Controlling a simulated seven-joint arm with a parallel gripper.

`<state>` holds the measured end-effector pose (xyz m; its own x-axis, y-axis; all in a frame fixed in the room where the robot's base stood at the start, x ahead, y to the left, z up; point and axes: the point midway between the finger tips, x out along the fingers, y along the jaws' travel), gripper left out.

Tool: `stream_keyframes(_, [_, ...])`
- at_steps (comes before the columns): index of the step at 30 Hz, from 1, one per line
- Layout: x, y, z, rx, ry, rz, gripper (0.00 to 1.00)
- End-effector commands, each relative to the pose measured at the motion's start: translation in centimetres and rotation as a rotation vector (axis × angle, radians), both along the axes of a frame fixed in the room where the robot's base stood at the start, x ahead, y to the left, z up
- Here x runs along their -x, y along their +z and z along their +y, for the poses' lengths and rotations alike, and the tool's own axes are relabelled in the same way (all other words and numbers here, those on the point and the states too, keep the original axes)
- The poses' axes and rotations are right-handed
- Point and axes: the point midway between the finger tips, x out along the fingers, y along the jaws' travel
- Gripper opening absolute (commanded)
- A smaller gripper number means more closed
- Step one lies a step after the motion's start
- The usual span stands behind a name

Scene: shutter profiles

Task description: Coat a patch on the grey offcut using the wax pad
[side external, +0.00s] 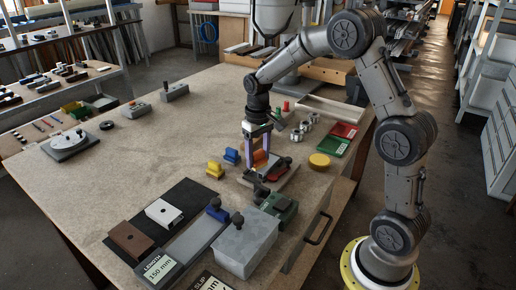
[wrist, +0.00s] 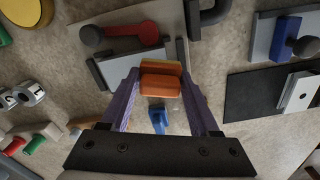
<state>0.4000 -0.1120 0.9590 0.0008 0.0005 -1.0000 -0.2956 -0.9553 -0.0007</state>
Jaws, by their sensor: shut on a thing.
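My gripper (side external: 257,160) is shut on an orange block (side external: 260,158), which seems to be the wax pad. In the wrist view the orange block (wrist: 160,84) sits between the two purple fingers, with a yellow edge on its far side. Just beyond it is a grey piece (wrist: 120,70), likely the grey offcut, on a plate beside a red-handled clamp (wrist: 112,34). In the side view the red clamp (side external: 279,168) is right of the block. The block is at or just over this fixture; I cannot tell whether it touches the grey piece.
A large grey block (side external: 245,245), a green fixture (side external: 280,206) and a black mat (side external: 122,242) lie in front. A yellow disc (side external: 319,160) is to the right. The table's left middle is clear.

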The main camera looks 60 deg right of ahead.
Motion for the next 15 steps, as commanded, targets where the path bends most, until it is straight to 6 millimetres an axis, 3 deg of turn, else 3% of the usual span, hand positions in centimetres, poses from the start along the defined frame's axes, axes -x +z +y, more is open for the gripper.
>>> stream_keyframes(3, [0.0, -1.6, -0.2, -0.001, -0.001, 0.003, 0.17])
stream_keyframes(4, [0.0, -1.3, -0.6, 0.000, -0.003, 0.000, 0.17])
stream_keyframes(5, [0.0, -1.4, -0.9, 0.000, -0.004, 0.001, 0.10])
stream_keyframes(15, [0.0, -1.5, -4.0, 0.000, -0.003, 0.000, 0.10])
